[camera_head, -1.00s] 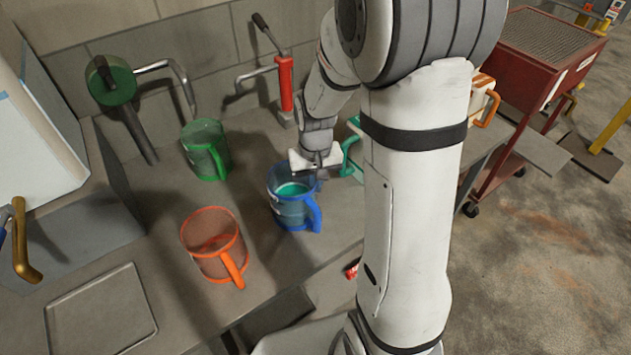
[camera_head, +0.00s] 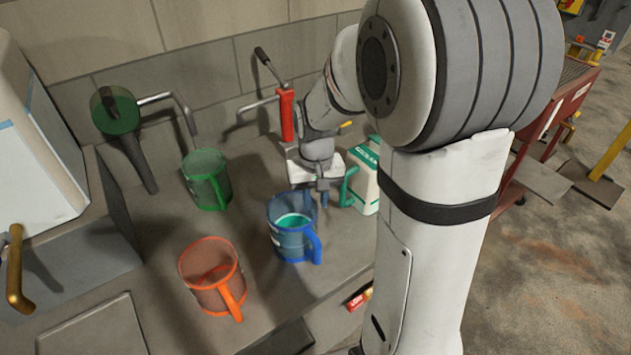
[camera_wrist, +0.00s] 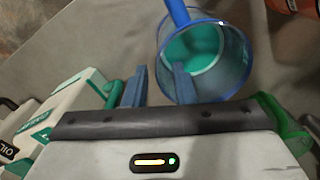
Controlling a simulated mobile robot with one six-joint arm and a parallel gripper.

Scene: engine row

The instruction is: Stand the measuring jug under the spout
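A clear blue measuring jug (camera_head: 287,243) with teal liquid in it stands upright on the bench, its handle toward the front right. It also shows in the wrist view (camera_wrist: 238,55). My gripper (camera_head: 316,196) is at the jug's far right rim, pointing down. In the wrist view my gripper (camera_wrist: 160,86) is open: one finger overlaps the jug's inside, the other is outside its wall. I cannot tell whether either touches. Two spouts stand at the back: a green pump's bent metal spout (camera_head: 172,100) and a red pump's spout (camera_head: 255,106).
A green jug (camera_head: 207,182) stands below the green pump's spout. An orange jug (camera_head: 212,282) stands at the front. A white-and-green oil container (camera_head: 367,182) is close right of my gripper.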

